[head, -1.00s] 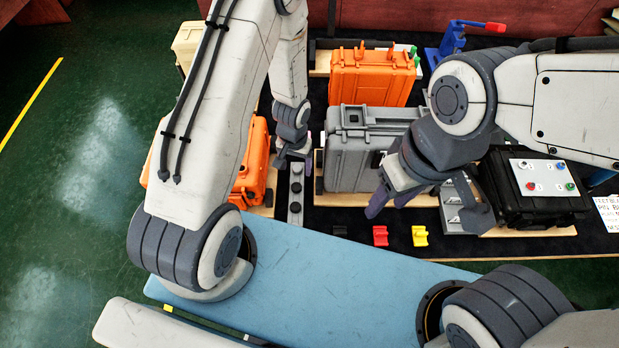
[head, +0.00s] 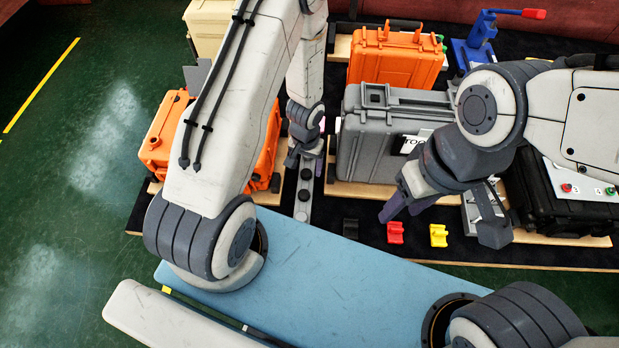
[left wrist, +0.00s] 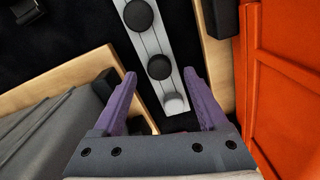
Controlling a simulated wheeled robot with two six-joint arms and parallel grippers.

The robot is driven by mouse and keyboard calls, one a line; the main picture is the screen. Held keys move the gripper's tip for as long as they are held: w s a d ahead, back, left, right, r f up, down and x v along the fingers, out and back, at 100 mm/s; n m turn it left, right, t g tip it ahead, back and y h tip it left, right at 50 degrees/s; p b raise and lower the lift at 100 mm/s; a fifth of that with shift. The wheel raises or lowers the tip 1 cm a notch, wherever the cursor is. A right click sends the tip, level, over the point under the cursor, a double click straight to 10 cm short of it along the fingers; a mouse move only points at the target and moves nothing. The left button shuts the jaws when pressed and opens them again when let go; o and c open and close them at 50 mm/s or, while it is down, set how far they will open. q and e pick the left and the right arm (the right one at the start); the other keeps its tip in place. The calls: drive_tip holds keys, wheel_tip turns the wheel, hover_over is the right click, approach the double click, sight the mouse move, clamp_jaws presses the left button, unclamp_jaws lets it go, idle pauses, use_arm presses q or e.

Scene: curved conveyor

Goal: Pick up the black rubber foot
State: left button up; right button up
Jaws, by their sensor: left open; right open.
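Black rubber feet are round black discs in a row on a narrow grey strip (head: 303,205) in the head view. One black rubber foot (head: 304,174) is just in front of my left gripper (head: 306,150), which points down at the strip's far end. In the left wrist view the open purple fingers of my left gripper (left wrist: 160,80) straddle the strip's end. A black foot (left wrist: 159,67) shows near the fingertips, another black foot (left wrist: 138,15) further along, and a pale disc (left wrist: 174,103) between the fingers. My right gripper (head: 442,212) is open and empty.
A grey case (head: 365,150) stands right of the strip, an orange case (head: 165,135) left of it. Black, red (head: 395,232) and yellow (head: 438,235) small blocks lie in front. A black control box (head: 570,205) is at right, beside my right gripper.

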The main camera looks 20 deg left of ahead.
sight(307, 172)
use_arm(q)
wheel_tip(307, 172, down, 2)
drive_tip(key=shift+f+b, duration=0.15)
drive_tip(key=shift+b, duration=0.45)
use_arm(e)
wheel_tip(307, 172, down, 2)
drive_tip(key=shift+f, duration=0.1)
use_arm(q)
clamp_jaws()
drive_tip(key=shift+r, duration=0.2)
wheel_tip(307, 172, up, 13)
drive_tip(key=p, duration=1.3)
drive_tip(key=shift+r+p, duration=0.2)
drive_tip(key=shift+p, duration=0.15)
use_arm(e)
wheel_tip(307, 172, up, 14)
drive_tip(key=shift+f, duration=0.15)
